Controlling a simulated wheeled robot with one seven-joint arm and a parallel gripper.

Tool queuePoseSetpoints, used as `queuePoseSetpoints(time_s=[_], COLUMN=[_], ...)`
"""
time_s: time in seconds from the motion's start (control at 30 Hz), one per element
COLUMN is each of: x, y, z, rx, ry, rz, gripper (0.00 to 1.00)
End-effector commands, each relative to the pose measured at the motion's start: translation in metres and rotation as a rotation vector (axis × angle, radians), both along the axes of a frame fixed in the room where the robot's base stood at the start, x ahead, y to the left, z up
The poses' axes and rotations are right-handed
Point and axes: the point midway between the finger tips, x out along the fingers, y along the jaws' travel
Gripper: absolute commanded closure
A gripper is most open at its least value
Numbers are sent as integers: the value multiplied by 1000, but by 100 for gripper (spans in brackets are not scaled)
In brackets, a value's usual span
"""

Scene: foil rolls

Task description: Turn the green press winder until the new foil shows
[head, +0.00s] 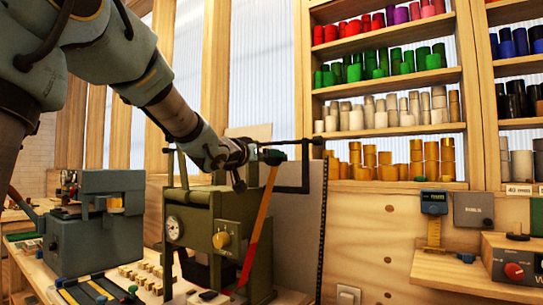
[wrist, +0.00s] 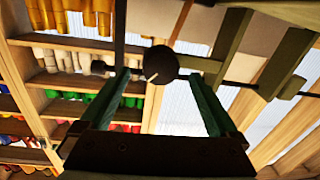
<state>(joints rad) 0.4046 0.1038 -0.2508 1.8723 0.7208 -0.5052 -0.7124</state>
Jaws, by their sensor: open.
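The green press (head: 196,205) stands on the bench in the head view, with a white dial and a yellow knob on its front. A dark round knob with a pale line (wrist: 160,65) shows in the wrist view on a thin dark rod; I take it for the winder but cannot be sure. My gripper (wrist: 160,76) is open, its two teal fingers on either side of this knob, with visible gaps.
A black bracket (head: 305,165) projects right of my gripper. A blue-grey press (head: 95,235) stands left. Shelves of coloured rolls (head: 385,105) fill the wall behind. A control box (head: 515,270) is at right.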

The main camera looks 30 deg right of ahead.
Motion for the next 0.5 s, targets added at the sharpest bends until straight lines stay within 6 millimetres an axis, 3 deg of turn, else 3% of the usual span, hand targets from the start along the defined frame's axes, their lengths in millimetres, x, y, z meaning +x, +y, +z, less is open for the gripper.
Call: queuePoseSetpoints(time_s=[0.2,0.5], x=[17,22], y=[-26,-33], z=[1,0], rx=[0,1], ry=[0,-1], rz=[-1,0], gripper=[4,4])
